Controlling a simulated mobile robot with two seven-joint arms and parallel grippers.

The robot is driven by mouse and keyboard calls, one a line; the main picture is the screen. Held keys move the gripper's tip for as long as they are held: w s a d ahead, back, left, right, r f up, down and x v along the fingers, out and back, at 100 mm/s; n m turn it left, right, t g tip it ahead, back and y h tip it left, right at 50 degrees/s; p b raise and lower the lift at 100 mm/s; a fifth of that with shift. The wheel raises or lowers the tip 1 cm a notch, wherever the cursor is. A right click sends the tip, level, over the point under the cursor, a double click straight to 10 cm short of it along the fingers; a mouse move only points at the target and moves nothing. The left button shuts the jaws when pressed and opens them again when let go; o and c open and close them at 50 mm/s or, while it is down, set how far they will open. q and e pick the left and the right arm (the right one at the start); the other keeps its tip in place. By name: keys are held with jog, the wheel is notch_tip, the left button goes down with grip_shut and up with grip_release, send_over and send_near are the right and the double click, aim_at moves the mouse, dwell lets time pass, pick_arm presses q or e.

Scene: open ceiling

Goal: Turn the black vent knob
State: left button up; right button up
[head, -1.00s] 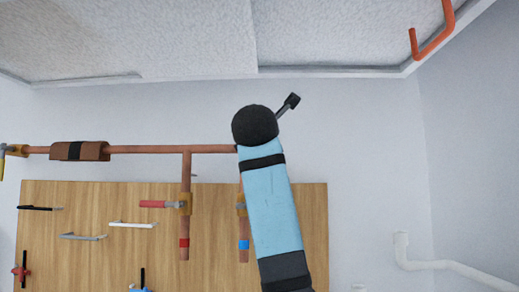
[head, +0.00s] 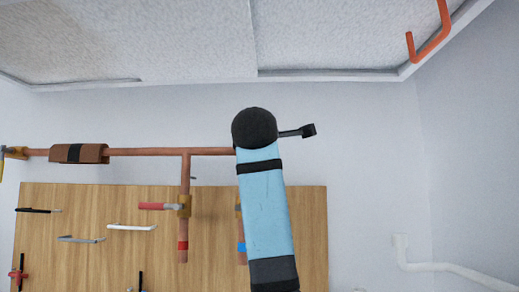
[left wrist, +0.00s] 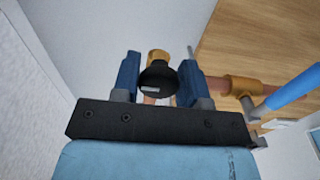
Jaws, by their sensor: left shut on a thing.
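In the left wrist view, the black vent knob (left wrist: 157,80), with a pale mark on its face, sits between the two blue fingers of my left gripper (left wrist: 158,68). The gripper is shut on it. A brass fitting (left wrist: 157,56) shows just behind the knob. In the head view, my light blue forearm rises from the bottom and hides the knob and the gripper fingers. My right gripper is in neither view.
A copper pipe (head: 150,152) runs along the wall, with a red-handled valve (head: 155,206) on a branch. A blue valve handle (left wrist: 293,92) is close right of the gripper. Tools hang on a wooden board (head: 90,205). An orange pipe (head: 432,45) is at upper right.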

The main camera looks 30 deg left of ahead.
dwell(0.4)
pick_arm(q)
jog(key=o, duration=0.9)
jog(key=b+v, duration=0.2)
jog(key=v, duration=1.2)
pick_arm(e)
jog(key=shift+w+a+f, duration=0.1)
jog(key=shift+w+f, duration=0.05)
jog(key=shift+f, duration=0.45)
pick_arm(q)
jog(key=shift+a, duration=0.15)
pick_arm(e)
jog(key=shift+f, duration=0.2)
